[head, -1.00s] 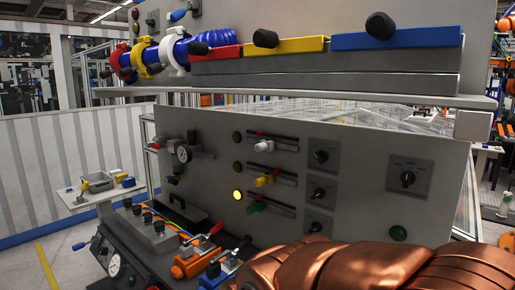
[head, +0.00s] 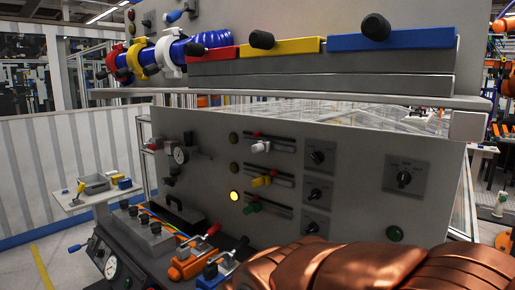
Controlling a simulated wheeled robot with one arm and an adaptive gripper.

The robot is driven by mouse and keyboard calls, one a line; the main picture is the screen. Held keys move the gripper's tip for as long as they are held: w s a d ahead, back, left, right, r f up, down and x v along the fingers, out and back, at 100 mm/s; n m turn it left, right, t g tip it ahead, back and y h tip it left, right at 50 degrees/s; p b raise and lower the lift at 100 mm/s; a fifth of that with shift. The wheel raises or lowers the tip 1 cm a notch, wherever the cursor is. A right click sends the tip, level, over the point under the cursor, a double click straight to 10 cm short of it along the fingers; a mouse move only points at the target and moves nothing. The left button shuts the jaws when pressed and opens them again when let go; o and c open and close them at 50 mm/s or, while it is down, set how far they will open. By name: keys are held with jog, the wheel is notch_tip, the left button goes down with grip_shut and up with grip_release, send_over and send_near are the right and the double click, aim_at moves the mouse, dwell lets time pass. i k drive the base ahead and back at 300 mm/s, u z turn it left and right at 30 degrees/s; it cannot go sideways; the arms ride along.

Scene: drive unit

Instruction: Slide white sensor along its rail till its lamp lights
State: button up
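The white sensor (head: 261,147) sits on the top rail (head: 280,142) of the grey panel, near the rail's left part. A small red mark (head: 257,133) shows just above it. The round lamp (head: 233,137) left of that rail is dark. Below it, a yellow sensor (head: 262,181) sits on the middle rail, and its lamp (head: 234,167) is dark. A green sensor (head: 252,207) sits on the bottom rail, and its lamp (head: 234,196) glows yellow. My copper-coloured arm fills the bottom right. My gripper is not in view.
Rotary switches (head: 317,157) stand right of the rails, with a larger one (head: 404,179) farther right. A shelf edge (head: 300,99) juts out above the panel. Orange and blue clamps (head: 187,264) and a black handle (head: 184,217) stand at lower left.

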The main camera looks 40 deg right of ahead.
aim_at(263, 146)
jog(key=u, duration=0.05)
jog(key=k, duration=0.55)
jog(key=u, duration=0.8)
jog(key=i, duration=1.05)
jog(key=z, duration=0.4)
